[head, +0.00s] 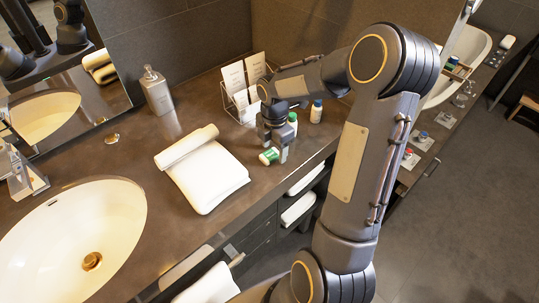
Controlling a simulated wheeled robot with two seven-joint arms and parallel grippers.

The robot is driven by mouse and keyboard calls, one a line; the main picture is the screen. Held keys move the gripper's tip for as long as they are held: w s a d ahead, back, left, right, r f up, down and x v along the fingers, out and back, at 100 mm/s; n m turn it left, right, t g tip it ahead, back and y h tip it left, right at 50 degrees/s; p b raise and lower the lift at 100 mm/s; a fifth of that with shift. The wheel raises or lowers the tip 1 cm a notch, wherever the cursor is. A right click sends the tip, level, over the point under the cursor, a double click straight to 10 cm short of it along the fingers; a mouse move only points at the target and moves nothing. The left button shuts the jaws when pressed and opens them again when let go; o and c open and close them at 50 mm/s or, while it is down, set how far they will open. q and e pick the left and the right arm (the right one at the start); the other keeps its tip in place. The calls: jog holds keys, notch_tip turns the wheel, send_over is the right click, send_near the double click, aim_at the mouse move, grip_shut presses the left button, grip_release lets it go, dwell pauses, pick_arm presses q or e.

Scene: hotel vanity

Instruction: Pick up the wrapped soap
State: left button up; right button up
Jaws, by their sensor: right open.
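A small green-and-white item (269,156), which looks like the wrapped soap, lies on the brown vanity counter (240,142) to the right of the white towel. My right gripper (276,149) points down right at it, with its fingers open. One finger comes down at the item's right side. From this angle I cannot tell whether the fingers touch it or how far around it they are. My left gripper is not in view.
Two small bottles, one green (292,122) and one blue-capped (316,112), stand close behind the gripper. A wire card rack (243,103) is behind it. A folded towel (212,178), a soap dispenser (157,92) and a sink (70,240) are to the left.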

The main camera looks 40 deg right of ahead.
jog(key=shift+f, duration=0.4)
jog(key=shift+c, duration=0.4)
jog(key=c, duration=1)
jog(key=shift+r, duration=0.1)
